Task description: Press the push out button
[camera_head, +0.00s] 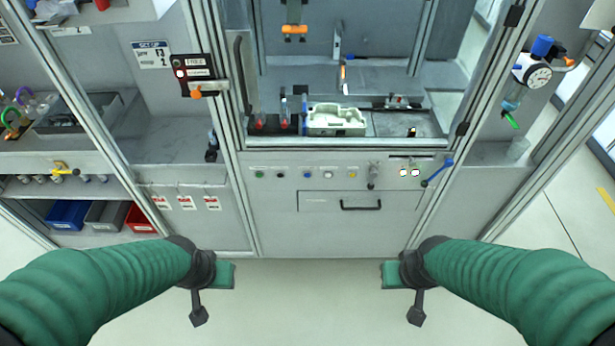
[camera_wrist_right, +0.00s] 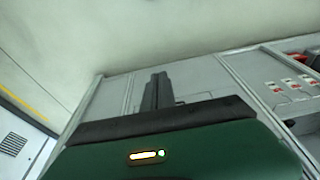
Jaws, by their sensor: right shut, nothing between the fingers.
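A row of small controls runs along the grey front panel (camera_head: 320,172) of the machine in the head view. It has a green button (camera_head: 259,174), a black one (camera_head: 280,174), a blue one (camera_head: 306,174), a white one (camera_head: 328,174) and a yellow one (camera_head: 350,174). The labels are too small to read, so I cannot tell which is push out. My left gripper (camera_head: 198,317) and right gripper (camera_head: 417,316) are below and apart from the panel. The right wrist view shows my right gripper's fingers (camera_wrist_right: 155,90) shut and empty.
A drawer with a dark handle (camera_head: 361,206) is below the buttons. A blue-handled lever (camera_head: 438,172) projects at the panel's right. Metal posts frame the opening above, where a pale tray (camera_head: 336,119) sits. Bins (camera_head: 68,214) stand at left. The floor before the machine is clear.

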